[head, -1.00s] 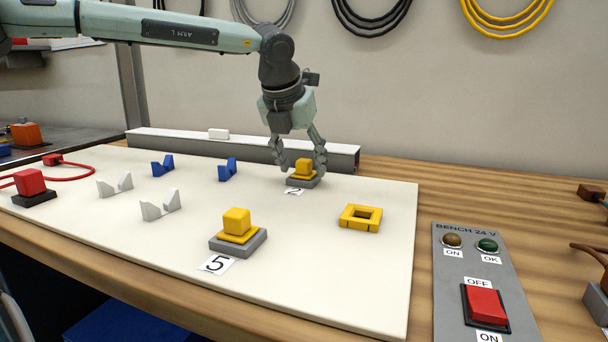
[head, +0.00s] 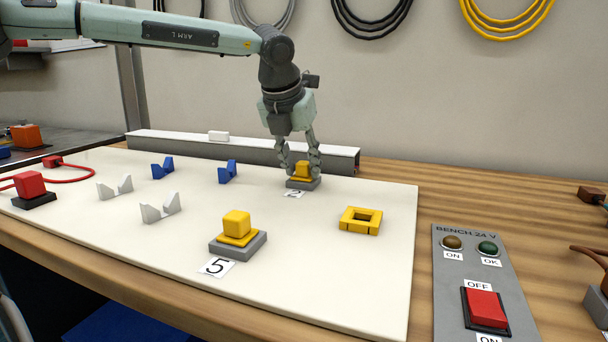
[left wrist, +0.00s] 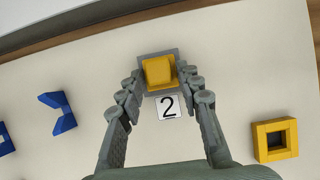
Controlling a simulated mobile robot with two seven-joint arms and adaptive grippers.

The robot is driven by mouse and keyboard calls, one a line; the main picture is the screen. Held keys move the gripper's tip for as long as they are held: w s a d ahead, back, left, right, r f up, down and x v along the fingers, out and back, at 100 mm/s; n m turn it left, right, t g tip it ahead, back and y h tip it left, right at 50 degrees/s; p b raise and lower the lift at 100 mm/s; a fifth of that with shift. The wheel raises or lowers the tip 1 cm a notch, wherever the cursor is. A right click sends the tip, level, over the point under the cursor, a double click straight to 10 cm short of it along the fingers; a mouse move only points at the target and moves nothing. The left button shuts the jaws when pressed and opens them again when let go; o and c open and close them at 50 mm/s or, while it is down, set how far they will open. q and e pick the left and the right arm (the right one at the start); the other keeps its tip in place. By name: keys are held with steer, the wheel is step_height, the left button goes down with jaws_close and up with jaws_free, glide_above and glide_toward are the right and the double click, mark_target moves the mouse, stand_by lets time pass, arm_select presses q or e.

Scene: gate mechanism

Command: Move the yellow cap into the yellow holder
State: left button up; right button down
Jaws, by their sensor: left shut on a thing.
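One yellow cap (head: 302,169) sits on a grey base (head: 304,184) behind the number 2 label. My left gripper (head: 301,172) points down and is shut on this cap, with a finger on each side; in the left wrist view the cap (left wrist: 159,72) lies between the fingertips. The cap still appears to be on its base. The yellow holder (head: 348,221), a square frame with an empty middle, lies to the right and nearer; it also shows at the right of the left wrist view (left wrist: 259,143). My right gripper is not in view.
A second yellow block (head: 237,221) stands on a grey base behind label 5. Blue V-shaped rests (head: 228,171) and white ones (head: 160,206) stand to the left. A grey rail (head: 255,150) runs behind. The board between cap and holder is clear.

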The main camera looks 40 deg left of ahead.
mark_target(301, 178)
arm_select(q)
steer(key=shift+r, duration=0.3)
steer(key=shift+r+p, duration=1.45)
steer(key=shift+r, duration=1.1)
